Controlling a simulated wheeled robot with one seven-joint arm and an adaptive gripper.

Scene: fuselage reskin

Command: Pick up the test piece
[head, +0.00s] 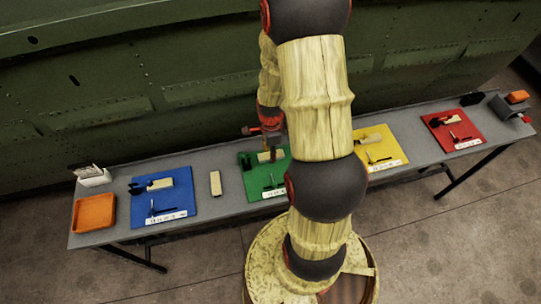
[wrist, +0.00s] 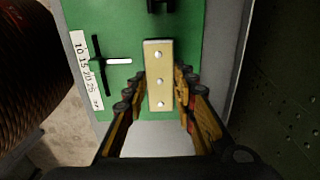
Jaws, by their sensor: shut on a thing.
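The test piece (wrist: 159,58) is a pale tan block with several round silver studs in a row along it. In the wrist view it lies lengthwise between the two fingers of my gripper (wrist: 161,78), which are shut on its long sides. Its far end sticks out beyond the fingertips. The green mat (wrist: 205,30) is beneath it; I cannot tell whether the piece touches the mat. In the head view my gripper (head: 270,148) is down at the green mat (head: 251,178), and my arm hides part of that area.
Blue (head: 178,207), yellow (head: 388,158) and red (head: 462,140) mats share the grey table. A loose tan block (head: 215,183) and an orange tray (head: 94,213) are left. The green fuselage (head: 150,80) rises behind.

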